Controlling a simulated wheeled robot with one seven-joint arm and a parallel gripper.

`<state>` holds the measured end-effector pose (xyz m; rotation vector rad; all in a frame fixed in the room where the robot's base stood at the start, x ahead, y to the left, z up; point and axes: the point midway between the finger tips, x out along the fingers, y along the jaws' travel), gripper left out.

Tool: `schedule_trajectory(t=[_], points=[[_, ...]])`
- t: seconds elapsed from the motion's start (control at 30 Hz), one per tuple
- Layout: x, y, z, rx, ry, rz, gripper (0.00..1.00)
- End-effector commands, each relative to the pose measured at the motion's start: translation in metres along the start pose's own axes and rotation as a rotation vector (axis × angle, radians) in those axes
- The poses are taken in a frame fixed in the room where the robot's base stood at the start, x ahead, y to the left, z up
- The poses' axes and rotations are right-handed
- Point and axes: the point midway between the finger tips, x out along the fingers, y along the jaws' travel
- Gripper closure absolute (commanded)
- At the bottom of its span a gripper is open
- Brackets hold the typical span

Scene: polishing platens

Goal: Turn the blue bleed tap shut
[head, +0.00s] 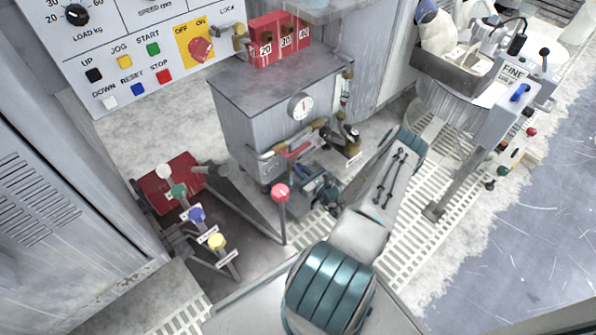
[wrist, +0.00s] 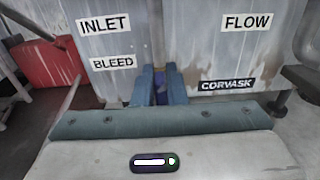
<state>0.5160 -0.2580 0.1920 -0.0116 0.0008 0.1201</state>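The blue bleed tap (wrist: 161,82) shows as a narrow dark blue piece between my fingertips in the wrist view, just right of the BLEED label (wrist: 113,62). My gripper (wrist: 160,88) has its two blue-grey fingers close together on either side of this piece, which fills the gap. It looks shut on the tap. The fingers hide most of the tap, so its angle cannot be told. In the head view my gripper (head: 310,180) reaches low to the front of the grey cabinet (head: 245,115), below a round gauge (head: 301,107).
A red lever (head: 297,151) and brass pipework (head: 345,140) sit close above my gripper. A red-knobbed post (head: 281,195) stands just left of it. Grating and open floor lie right.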

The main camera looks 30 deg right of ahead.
Motion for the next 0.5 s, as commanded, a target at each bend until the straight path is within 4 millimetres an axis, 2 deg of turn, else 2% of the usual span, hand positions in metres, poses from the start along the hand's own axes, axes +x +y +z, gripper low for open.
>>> schedule_trajectory(t=[0.03,0.27,0.5], points=[[0.0008,0.0074,-0.0006,0.014,-0.001,0.022,1.00],[0.0005,0.0034,-0.0011,0.054,-0.001,0.026,1.00],[0.0004,-0.0002,-0.0019,0.194,0.002,0.025,1.00]])
